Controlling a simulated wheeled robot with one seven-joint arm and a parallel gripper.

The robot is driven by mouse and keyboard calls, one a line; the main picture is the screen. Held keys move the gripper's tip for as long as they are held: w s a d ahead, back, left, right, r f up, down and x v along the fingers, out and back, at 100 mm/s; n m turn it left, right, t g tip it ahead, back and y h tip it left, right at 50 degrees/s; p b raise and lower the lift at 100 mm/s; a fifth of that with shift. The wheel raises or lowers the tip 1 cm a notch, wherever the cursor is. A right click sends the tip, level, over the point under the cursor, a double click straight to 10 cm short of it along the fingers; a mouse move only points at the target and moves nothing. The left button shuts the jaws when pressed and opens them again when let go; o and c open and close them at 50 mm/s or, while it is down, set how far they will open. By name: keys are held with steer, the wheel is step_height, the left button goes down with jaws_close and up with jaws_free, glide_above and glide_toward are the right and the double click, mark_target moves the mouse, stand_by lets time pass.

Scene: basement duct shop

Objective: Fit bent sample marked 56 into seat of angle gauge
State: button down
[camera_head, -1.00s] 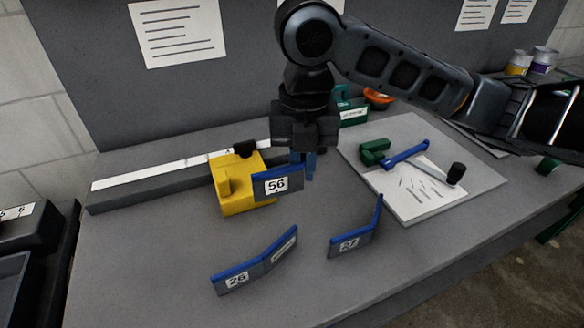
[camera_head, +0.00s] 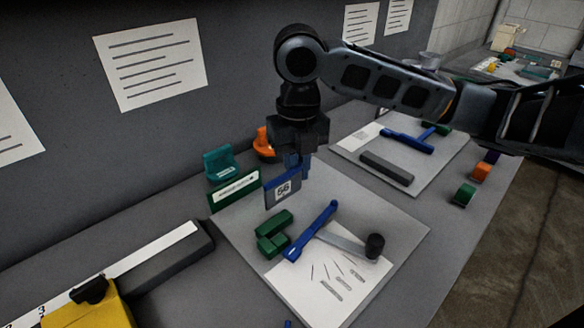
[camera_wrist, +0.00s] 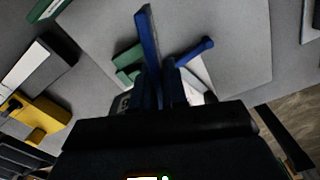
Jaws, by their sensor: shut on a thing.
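My gripper (camera_head: 298,166) is shut on the bent sample marked 56 (camera_head: 283,190), a grey strip with a blue edge and a white label. It holds the sample above the back-left part of the near board, and the label faces the head camera. What looks like the angle gauge lies on that board: green seat blocks (camera_head: 273,236), a blue arm (camera_head: 311,233) and a grey lever ending in a black knob (camera_head: 375,246). In the wrist view, the sample (camera_wrist: 148,50) stands out between the fingers, beside the green blocks (camera_wrist: 128,62), apart from or touching them I cannot tell.
The near board (camera_head: 400,235) carries a printed sheet (camera_head: 325,285). A green label block (camera_head: 235,192), a teal holder (camera_head: 218,162) and an orange item (camera_head: 263,142) stand behind left. A second board (camera_head: 350,150) lies farther back. A yellow block (camera_head: 90,312) on a ruled bar is front left.

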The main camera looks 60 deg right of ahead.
steer(key=shift+f+b, duration=1.9)
steer(key=shift+f, duration=0.8)
steer(key=shift+f+b, duration=1.45)
steer(key=shift+f, duration=0.1)
steer(key=c, duration=1.1)
jaws_free()
steer(key=shift+r, duration=0.1)
steer(key=shift+r, duration=3.85)
